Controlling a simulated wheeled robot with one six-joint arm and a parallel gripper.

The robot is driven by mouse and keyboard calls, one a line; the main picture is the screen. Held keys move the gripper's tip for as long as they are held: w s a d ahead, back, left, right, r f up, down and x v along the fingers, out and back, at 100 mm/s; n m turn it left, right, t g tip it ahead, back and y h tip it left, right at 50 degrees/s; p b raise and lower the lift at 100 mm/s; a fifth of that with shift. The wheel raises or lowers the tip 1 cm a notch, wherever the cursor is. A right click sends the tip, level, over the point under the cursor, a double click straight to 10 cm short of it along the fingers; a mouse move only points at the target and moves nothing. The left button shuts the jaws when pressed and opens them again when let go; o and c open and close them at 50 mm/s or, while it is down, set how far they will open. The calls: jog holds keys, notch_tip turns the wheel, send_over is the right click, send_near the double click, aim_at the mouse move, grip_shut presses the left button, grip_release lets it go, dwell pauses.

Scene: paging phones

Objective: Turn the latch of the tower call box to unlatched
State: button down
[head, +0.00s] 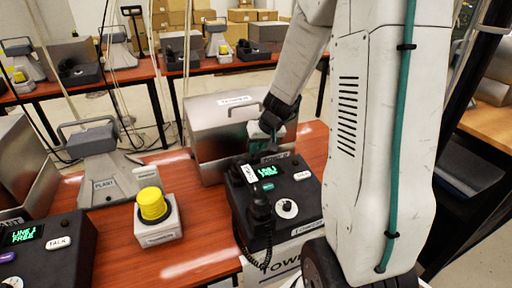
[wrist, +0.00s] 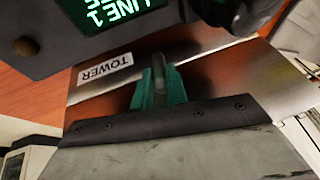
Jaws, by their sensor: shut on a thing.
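The tower call box (head: 212,135) is a brushed-metal case with a TOWER label, standing at the back of the red-brown table in the head view. Its metal face (wrist: 225,68) and label also show in the wrist view. My gripper (wrist: 159,82) has green fingers and is shut on a dark, narrow latch (wrist: 158,66) at the box's front. The fingers hide part of the latch, so its exact angle is hard to tell. In the head view my gripper (head: 262,140) is low at the box's right front, and the latch is hidden there.
A black phone console (head: 303,186) with a lit "LINE 1 FREE" screen and a handset stands just in front of the box. Left are a yellow button on a white base (head: 153,206), a grey PLANT device (head: 118,180) and another console (head: 70,252). Bare table shows between.

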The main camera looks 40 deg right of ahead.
jog(key=y, duration=0.1)
jog(key=d+t+y, duration=0.1)
jog(key=y, duration=0.1)
jog(key=m+y, duration=0.1)
jog(key=shift+s+d+f+t+y, duration=0.15)
jog(key=shift+f+t+y, duration=0.15)
jog(key=shift+t+y, duration=0.1)
jog(key=y, duration=0.1)
jog(key=m+t+y, duration=0.1)
jog(key=y, duration=0.1)
jog(key=f+t+y, duration=0.1)
jog(key=y, duration=0.1)
jog(key=shift+s+d+m, duration=0.1)
jog(key=shift+d+m, duration=0.2)
dwell(0.3)
jog(key=c, duration=1.4)
grip_release()
jog(key=shift+v, duration=3.9)
jog(key=shift+f, duration=0.1)
